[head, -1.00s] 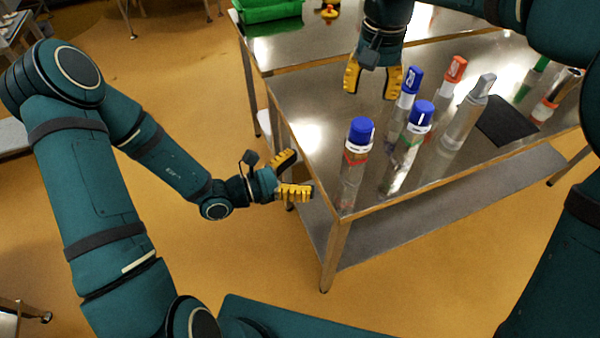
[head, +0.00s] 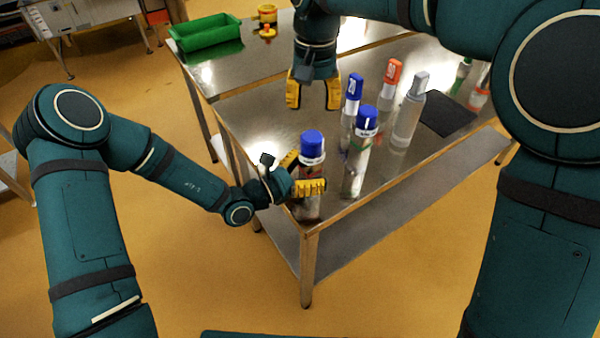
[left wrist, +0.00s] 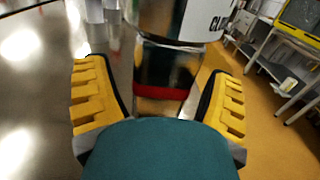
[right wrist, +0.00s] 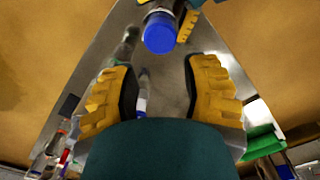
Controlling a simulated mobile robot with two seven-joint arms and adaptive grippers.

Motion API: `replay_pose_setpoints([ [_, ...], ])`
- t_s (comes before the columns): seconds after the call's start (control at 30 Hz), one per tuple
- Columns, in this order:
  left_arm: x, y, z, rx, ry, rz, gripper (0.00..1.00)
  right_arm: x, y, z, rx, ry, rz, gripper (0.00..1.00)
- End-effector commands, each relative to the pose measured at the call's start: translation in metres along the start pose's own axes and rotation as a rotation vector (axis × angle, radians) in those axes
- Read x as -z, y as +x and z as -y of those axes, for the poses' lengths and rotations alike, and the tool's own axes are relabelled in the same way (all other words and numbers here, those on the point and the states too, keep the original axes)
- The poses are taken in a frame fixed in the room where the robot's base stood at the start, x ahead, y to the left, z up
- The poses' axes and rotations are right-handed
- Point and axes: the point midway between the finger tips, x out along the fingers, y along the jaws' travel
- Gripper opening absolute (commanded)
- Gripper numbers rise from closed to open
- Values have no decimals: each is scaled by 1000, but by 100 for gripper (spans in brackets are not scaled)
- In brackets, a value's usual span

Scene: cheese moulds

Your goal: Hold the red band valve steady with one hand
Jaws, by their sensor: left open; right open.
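The red band valve is a clear upright cylinder with a blue cap (head: 312,143) and white label. It stands at the near left corner of the steel table (head: 250,118). Its red band (left wrist: 162,92) shows low on the body in the left wrist view. My left gripper (head: 304,174) is open, with one yellow finger on each side of the valve; gaps show beside it in the left wrist view. My right gripper (head: 313,92) is open and empty above the table, behind the valve. The right wrist view also shows the blue cap (right wrist: 160,34).
Close to the right stands another blue-capped cylinder (head: 358,155). Behind are a third blue-capped one (head: 353,88), a red-capped one (head: 392,72) and a grey-capped one (head: 410,112). A black mat (head: 447,114) lies right; a green crate (head: 206,33) sits at the back left.

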Motion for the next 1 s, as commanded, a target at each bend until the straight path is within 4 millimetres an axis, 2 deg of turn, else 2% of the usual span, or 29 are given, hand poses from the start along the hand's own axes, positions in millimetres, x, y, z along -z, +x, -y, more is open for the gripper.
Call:
replay_pose_setpoints([
  [0.27, 0, 2, 0, 1, 0, 0, 83, 0, 0, 0, 0, 0, 0, 46],
  [0.3, 0, 2, 0, 1, 0, 0, 79, 0, 0, 0, 0, 0, 0, 46],
  [0.37, 0, 2, 0, 1, 0, 0, 58, 0, 0, 0, 0, 0, 0, 46],
  [0.5, 0, 1, 0, 1, 0, 0, 9, 0, 0, 0, 0, 0, 0, 46],
  [0.53, 0, 1, 0, 1, 0, 0, 3, 0, 0, 0, 0, 0, 0, 46],
  [0.57, 0, 1, 0, 1, 0, 0, 3, 0, 0, 0, 0, 0, 0, 46],
  [0.6, 0, 1, 0, 1, 0, 0, 3, 0, 0, 0, 0, -1, 0, 66],
  [0.63, 0, 1, 0, 1, 0, 0, 3, 0, 0, 0, 1, -3, 0, 77],
  [0.67, 0, 1, 0, 1, 0, 0, 3, 0, 0, 0, 2, -8, 1, 80],
  [0.87, 0, 1, 0, 1, 0, 0, 2, 2, 4, -5, 37, -152, 15, 80],
  [1.0, 0, 1, 0, 1, 0, 1, 2, 4, 8, -10, 92, -371, 21, 80],
])
